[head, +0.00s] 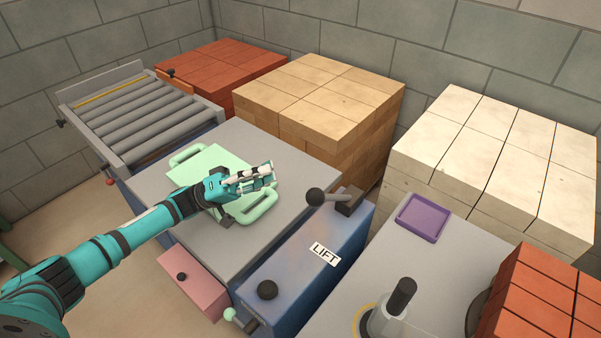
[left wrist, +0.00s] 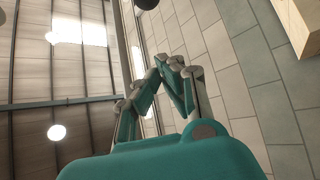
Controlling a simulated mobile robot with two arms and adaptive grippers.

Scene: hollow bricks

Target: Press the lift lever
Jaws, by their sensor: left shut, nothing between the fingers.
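The lift lever (head: 316,197) has a round dark knob on a short arm. It stands at the far end of a blue box (head: 290,262) with a white LIFT label (head: 325,254). My left gripper (head: 270,174) is shut and empty. It is above the pale green plate (head: 195,168), to the left of the lever knob and apart from it. The left wrist view shows the closed fingers (left wrist: 172,66). A dark round shape is cut off at that view's top edge; I cannot tell whether it is the knob. My right gripper is not seen.
Tan bricks (head: 328,92) stand behind the lever, white bricks (head: 500,140) to the right. A purple tray (head: 423,218) lies on the right-hand grey top. A dark knob (head: 267,290) sits on the blue box's near end. A roller conveyor (head: 140,112) is at the left.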

